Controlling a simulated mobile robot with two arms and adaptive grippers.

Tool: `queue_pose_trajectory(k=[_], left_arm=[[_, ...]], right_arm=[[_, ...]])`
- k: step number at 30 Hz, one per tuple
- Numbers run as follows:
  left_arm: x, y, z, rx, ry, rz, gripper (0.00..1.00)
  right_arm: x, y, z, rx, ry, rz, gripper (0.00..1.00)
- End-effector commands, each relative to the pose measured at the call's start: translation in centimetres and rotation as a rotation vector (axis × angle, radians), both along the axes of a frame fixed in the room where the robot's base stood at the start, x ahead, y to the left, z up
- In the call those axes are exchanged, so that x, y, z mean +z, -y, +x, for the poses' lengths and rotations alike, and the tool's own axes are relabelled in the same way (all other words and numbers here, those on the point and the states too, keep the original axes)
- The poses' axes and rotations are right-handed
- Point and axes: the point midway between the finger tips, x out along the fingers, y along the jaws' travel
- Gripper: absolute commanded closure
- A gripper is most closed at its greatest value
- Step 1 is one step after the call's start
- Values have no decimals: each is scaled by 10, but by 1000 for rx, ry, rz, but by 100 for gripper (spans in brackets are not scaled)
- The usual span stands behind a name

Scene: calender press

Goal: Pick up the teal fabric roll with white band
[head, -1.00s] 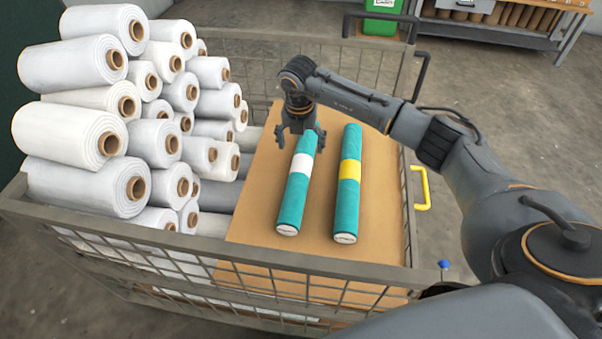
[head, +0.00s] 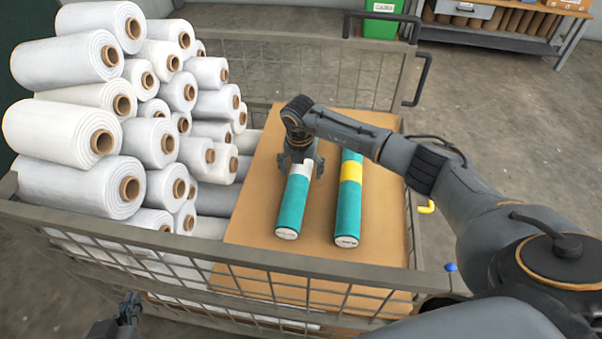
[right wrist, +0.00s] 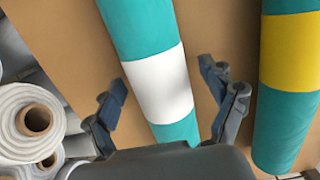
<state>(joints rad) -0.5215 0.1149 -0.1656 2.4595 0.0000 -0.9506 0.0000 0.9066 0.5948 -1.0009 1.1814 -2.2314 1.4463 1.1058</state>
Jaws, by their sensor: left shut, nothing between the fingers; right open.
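The teal fabric roll with white band (head: 293,208) lies on the brown board in the cage cart, its near end toward me. My right gripper (head: 301,170) is over the white band and hides the roll's far part. In the right wrist view the white band (right wrist: 158,83) lies between the two spread fingers of my right gripper (right wrist: 165,95), which is open. I cannot tell whether a finger touches the roll. A teal roll with a yellow band (head: 349,200) lies just to the right, apart from it. My left gripper (head: 130,309) is low at the left, outside the cart, shut and empty.
White rolls with brown cores (head: 145,150) are stacked high at the cart's left. The brown board (head: 385,225) has bare room right of the yellow-banded roll. The cart's metal rim (head: 200,245) runs along the near side. A green bin (head: 381,22) stands behind.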

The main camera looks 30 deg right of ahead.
Motion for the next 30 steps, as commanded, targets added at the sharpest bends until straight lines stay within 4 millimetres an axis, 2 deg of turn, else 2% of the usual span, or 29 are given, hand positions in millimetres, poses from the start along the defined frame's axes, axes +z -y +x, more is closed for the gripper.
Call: queue_pose_trajectory(k=[9,20,21,30], left_arm=[[4,2,3,-2,24,-6,100],[4,1,3,-1,23,-5,100],[4,1,3,-1,23,-5,100],[3,1,3,-1,18,-4,100]], right_arm=[[-3,0,0,0,0,0,17],[-3,0,0,1,0,0,90],[-2,0,1,1,2,1,94],[0,0,1,1,2,1,94]])
